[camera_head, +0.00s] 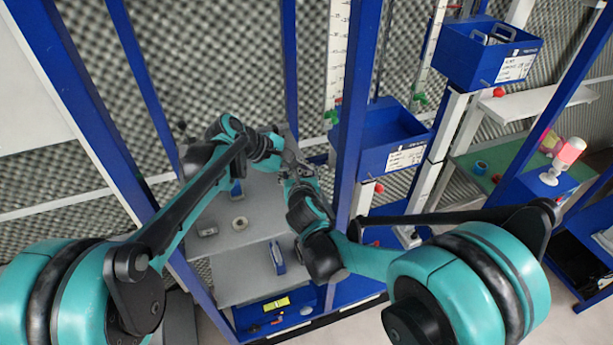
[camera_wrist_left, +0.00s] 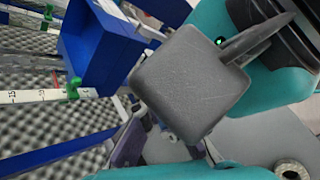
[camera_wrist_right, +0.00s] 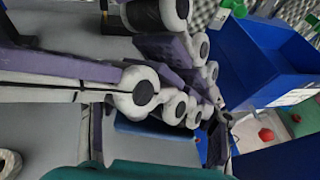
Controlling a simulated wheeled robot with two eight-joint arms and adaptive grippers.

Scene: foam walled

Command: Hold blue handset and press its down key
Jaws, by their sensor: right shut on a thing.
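My left gripper (camera_head: 279,157) and right gripper (camera_head: 293,171) meet close together above the grey shelf in the head view, overlapping there. In the right wrist view my right gripper's purple-grey finger links (camera_wrist_right: 165,85) fill the middle, and the blue handset (camera_wrist_right: 150,130) shows only in part behind them. My right gripper is shut on it. Its keys are hidden. In the left wrist view a grey rounded block with a green light, on my other arm, covers the middle. I cannot tell whether the left fingers are open, or whether they touch the handset.
A blue post (camera_head: 354,100) and a labelled blue bin (camera_head: 395,158) stand right of the grippers. The shelf's left front is partly clear.

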